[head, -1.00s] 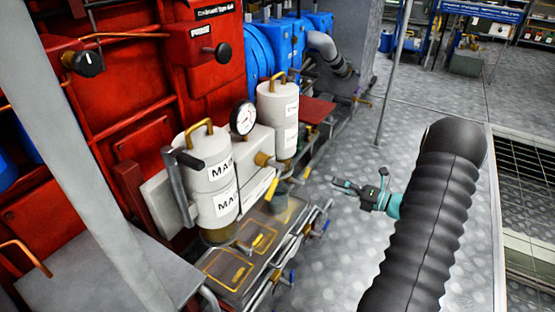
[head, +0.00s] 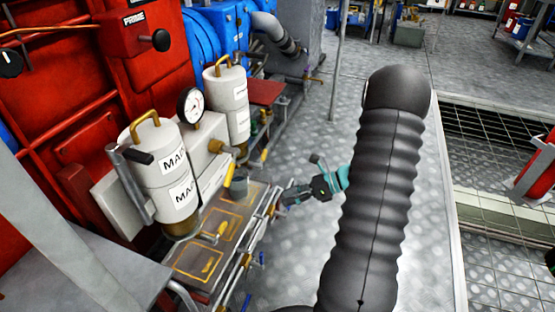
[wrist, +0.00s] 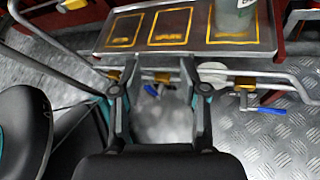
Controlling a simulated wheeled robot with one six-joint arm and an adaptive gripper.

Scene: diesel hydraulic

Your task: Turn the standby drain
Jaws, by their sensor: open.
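The rear white canister (head: 226,100) and the front canister marked "MA…" (head: 165,180) stand above a drip tray (head: 205,225). Small blue-handled valves hang on the pipe along the tray's outer edge; one blue handle (head: 262,258) shows in the head view. No label shows which is the standby drain. My gripper (head: 287,196) is open and empty beside the tray's outer edge; it also shows in the wrist view (wrist: 158,92).
Bent pipes (wrist: 60,45) run along the tray's edge, close to my fingers. A red box marked "PRIME" (head: 137,35) is above. The metal floor (head: 300,260) is open to the right, with a floor grating (head: 490,140) beyond.

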